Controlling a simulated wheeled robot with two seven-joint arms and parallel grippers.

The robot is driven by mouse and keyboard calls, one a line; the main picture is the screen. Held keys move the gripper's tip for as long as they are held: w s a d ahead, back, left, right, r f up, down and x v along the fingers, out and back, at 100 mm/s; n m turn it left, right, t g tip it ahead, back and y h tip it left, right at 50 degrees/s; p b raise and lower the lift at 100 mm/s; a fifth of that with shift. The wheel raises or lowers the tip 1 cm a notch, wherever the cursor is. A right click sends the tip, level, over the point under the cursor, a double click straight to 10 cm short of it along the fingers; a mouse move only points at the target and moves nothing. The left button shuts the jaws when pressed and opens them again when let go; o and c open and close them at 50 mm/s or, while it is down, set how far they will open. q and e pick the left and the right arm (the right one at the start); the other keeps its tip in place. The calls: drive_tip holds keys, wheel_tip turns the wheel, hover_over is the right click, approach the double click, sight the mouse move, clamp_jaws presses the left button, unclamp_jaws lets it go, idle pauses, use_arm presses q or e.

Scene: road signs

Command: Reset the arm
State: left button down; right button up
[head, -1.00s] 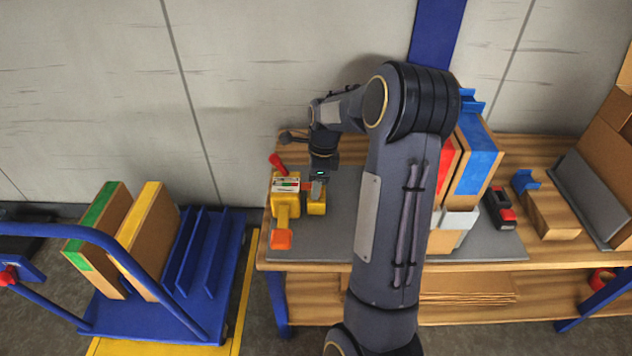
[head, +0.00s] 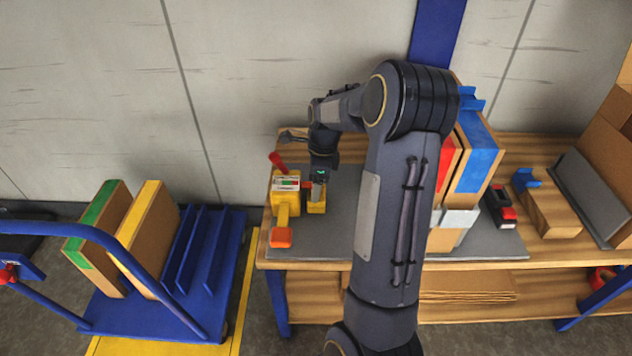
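My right arm comes up from the bottom centre, bends high over the table and reaches down to the left. Its gripper (head: 318,188) points down at the back left of the workbench, right at a yellow tool (head: 288,195) with a red lever and an orange end. The fingertips are small and overlap the tool's yellow right part, so I cannot tell whether they are open, shut or touching it. My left arm and gripper are not in view.
A blue trolley (head: 160,312) with two taped boxes stands left.

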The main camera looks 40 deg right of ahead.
drive_tip(key=r, duration=0.2)
drive_tip(key=r+p, duration=0.1)
drive_tip(key=r, duration=0.3)
drive_tip(key=shift+s+d+r+p, duration=0.25)
drive_tip(key=shift+d+p, duration=0.05)
drive_tip(key=shift+p, duration=0.05)
drive_tip(key=shift+s+r, duration=0.1)
drive_tip(key=shift+r, duration=0.45)
drive_tip(key=shift+r, duration=0.1)
